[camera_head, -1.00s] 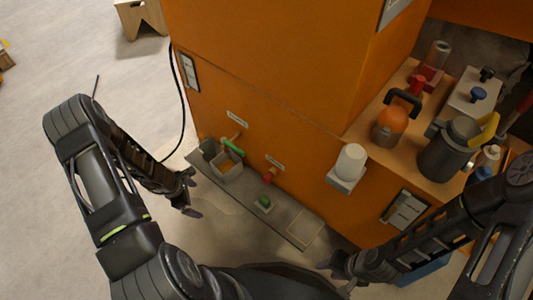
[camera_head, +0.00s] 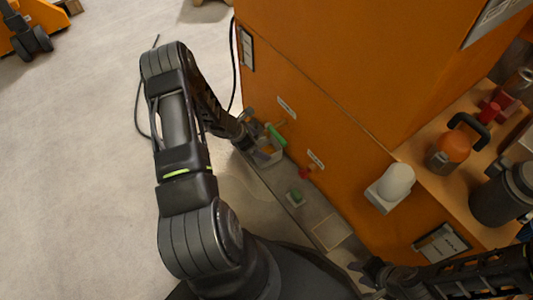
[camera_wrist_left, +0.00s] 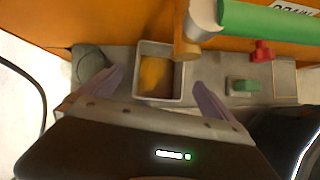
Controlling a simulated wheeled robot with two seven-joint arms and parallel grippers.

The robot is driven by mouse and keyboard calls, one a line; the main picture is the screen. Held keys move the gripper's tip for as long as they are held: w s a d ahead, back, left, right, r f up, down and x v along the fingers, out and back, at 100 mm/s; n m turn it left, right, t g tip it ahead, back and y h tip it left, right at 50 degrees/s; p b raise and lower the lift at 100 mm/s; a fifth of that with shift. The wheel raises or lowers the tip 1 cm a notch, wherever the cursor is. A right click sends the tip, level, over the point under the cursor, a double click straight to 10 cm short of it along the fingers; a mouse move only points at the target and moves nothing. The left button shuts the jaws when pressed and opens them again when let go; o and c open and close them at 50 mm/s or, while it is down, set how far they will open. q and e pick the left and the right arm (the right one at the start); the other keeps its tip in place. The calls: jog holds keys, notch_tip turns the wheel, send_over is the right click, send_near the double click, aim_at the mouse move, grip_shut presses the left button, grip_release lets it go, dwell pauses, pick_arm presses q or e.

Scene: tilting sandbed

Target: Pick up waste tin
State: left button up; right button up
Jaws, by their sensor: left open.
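The waste tin, a small grey-white square box (camera_wrist_left: 160,101), stands on the grey ledge and holds yellow-brown sand. A pipe end reaches over its right side in the left wrist view. My left gripper (camera_wrist_left: 157,95) is open, with one purple-tipped finger on each side of the tin's near part, and nothing is gripped. In the head view the gripper (camera_head: 258,148) partly hides the tin (camera_head: 271,161). I cannot tell whether the fingers touch it. My right gripper (camera_head: 368,275) is low at the ledge's right end, and its jaws are unclear.
A green-handled pipe (camera_wrist_left: 265,20) overhangs the tin. A grey rounded object (camera_wrist_left: 88,62) stands left of it. A red valve (camera_wrist_left: 262,51) and a green block (camera_wrist_left: 243,86) are to the right.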

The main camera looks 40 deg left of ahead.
aim_at(266, 148)
pick_arm(q)
jog(key=shift+w+f, duration=0.15)
jog(key=shift+f, duration=0.1)
jog(key=b+x, duration=0.2)
jog(key=x, duration=0.3)
jog(key=shift+f, duration=0.15)
dwell(0.5)
jog(key=c, duration=1.7)
